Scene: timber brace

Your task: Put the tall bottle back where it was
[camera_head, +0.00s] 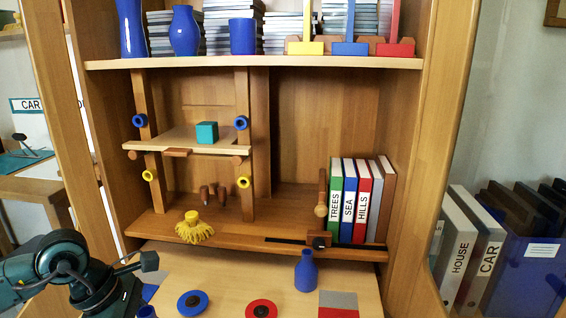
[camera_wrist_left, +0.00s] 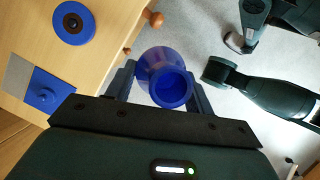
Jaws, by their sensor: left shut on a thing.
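My left gripper (camera_wrist_left: 162,84) is shut on a blue vessel (camera_wrist_left: 165,80), its round open mouth facing the wrist camera. The vessel is held beside the desk's edge, with floor behind it. A blue necked bottle (camera_head: 306,270) stands upright on the desk. A tall blue vessel (camera_head: 131,28) stands at the left of the upper shelf. I cannot tell which is the tall bottle.
The desk top (camera_head: 225,275) carries a blue disc (camera_head: 193,303), a red disc (camera_head: 262,310) and coloured squares. A round blue vase (camera_head: 185,30) and a blue cup (camera_head: 243,36) share the upper shelf (camera_head: 300,62).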

